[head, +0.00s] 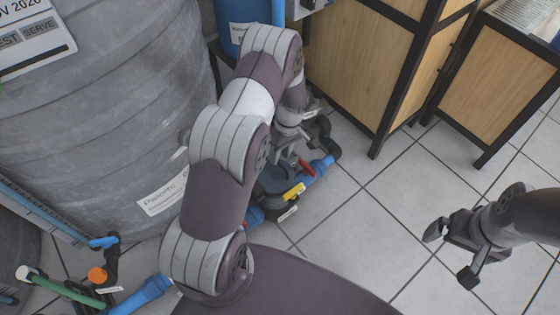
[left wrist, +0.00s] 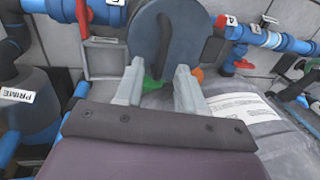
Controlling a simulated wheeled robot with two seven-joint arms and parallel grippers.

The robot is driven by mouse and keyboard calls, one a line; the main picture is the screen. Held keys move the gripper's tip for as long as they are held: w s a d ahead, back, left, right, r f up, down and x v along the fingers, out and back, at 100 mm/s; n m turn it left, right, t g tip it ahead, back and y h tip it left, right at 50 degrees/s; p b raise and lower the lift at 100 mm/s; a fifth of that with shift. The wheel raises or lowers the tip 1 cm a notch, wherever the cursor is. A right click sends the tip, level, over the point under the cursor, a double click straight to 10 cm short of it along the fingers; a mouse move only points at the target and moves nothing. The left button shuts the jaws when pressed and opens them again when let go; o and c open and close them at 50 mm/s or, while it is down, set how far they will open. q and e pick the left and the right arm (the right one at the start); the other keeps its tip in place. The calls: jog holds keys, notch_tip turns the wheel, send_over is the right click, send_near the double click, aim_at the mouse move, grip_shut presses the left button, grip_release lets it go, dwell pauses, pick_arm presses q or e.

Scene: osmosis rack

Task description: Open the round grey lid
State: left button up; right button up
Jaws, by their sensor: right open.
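A round blue-grey disc (left wrist: 182,35) with a curved dark slot stands at the top middle of the left wrist view; I cannot tell for sure that it is the round grey lid. No round lid is clear in the head view. My left gripper (left wrist: 158,76) has its two pale fingers spread apart, with the tips in front of the disc's lower part. I cannot tell whether they touch it. In the head view my left arm hides most of that gripper, low beside the pipes. My right gripper (head: 452,254) is open and empty above the floor at the right.
A large grey tank (head: 110,110) fills the left. Blue pipes with a yellow tag (head: 294,192) lie under my left arm. A green pipe (head: 70,291) is at bottom left. Wooden cabinets (head: 365,60) stand at the back. The tiled floor (head: 390,215) is clear at centre right.

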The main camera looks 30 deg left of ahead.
pick_arm(q)
jog(key=shift+s+a+f, duration=0.1)
jog(key=shift+f, duration=0.7)
pick_arm(e)
jog(key=shift+f, duration=0.45)
pick_arm(q)
grip_shut()
jog(key=shift+r, duration=0.15)
pick_arm(e)
jog(key=shift+r, duration=0.15)
